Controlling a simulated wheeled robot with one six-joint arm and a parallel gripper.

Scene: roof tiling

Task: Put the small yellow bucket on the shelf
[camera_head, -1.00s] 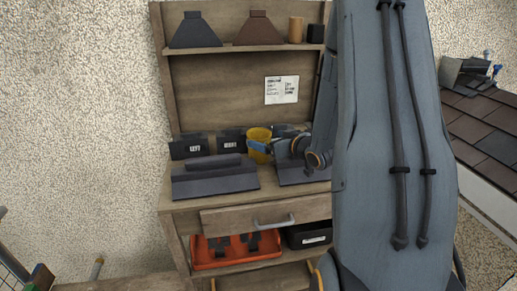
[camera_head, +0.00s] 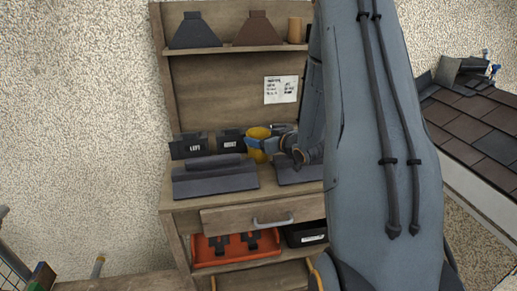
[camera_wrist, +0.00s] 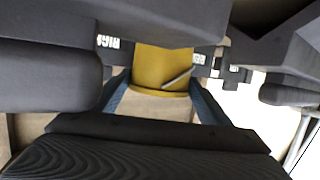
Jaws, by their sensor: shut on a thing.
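The small yellow bucket (camera_head: 255,134) is above the bench top, in front of the black bins at its back, left of my arm. My gripper (camera_head: 262,146) is shut on it, with blue fingers at its near side. In the wrist view the bucket (camera_wrist: 160,62) shows between the two blue fingers (camera_wrist: 158,100), with a grey handle piece across it. I cannot tell whether its base touches the bench. The wooden upper shelf (camera_head: 232,49) runs across the back board above the bench. My arm hides its right end.
The upper shelf holds a dark cowl (camera_head: 196,31), a brown cowl (camera_head: 257,29) and a tan cylinder (camera_head: 295,30). Dark tiles (camera_head: 215,180) lie on the bench in front of two labelled black bins (camera_head: 189,146). An orange tray (camera_head: 210,255) sits below the drawer (camera_head: 235,217).

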